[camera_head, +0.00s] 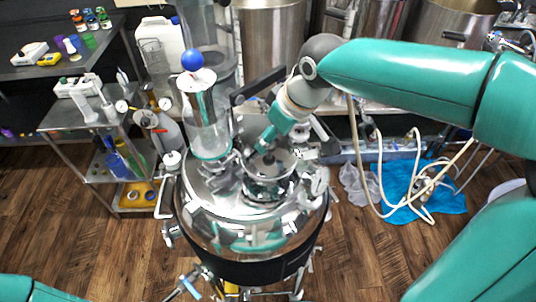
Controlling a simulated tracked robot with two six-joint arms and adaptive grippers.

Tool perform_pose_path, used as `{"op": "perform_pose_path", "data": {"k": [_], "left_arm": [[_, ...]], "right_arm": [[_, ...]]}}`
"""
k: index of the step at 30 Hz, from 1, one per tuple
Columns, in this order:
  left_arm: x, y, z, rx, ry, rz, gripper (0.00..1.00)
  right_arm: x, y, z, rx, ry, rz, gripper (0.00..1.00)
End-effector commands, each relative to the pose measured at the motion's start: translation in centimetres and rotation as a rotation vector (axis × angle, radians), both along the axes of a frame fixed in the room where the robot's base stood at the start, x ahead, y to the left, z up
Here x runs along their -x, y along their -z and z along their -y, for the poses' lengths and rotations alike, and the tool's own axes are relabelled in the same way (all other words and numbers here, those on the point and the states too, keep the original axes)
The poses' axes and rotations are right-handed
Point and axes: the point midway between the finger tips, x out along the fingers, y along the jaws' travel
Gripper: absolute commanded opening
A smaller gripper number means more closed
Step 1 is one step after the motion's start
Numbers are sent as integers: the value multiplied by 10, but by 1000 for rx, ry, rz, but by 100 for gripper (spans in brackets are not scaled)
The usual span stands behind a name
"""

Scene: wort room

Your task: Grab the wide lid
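A large shiny steel vessel (225,222) stands in the middle of the view. A round steel lid (275,186) with a dark centre sits on its top, right of the tall glass cylinder; I take it to be the wide lid. My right arm comes in from the right, and my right gripper (263,147) points down at the middle of this lid. It is close above or touching the lid; I cannot tell which. Its fingers are small and partly hidden, so their opening is unclear. Of my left arm only a teal link shows at the bottom left corner; its gripper is out of view.
A glass cylinder (207,118) with a blue ball on top rises from the vessel, left of the lid. A dark bar (257,86) lies behind the lid. A steel cart (80,120) stands at left. Looped pale hoses (425,190) and a blue sheet (400,180) lie at right.

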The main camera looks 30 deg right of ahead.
Motion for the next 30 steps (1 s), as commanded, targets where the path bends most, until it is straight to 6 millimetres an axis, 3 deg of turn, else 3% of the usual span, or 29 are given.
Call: {"op": "perform_pose_path", "data": {"k": [9, 18, 30], "left_arm": [[0, -10, 0, 0, 0, 0, 0], [0, -10, 0, 0, 0, 0, 0], [0, -10, 0, 0, 0, 0, 0]], "right_arm": [[-16, 38, -1, 0, 1, -5, 61], [-18, 44, -2, 0, 2, -1, 61], [-18, 43, -1, 0, 3, -1, 0]]}}
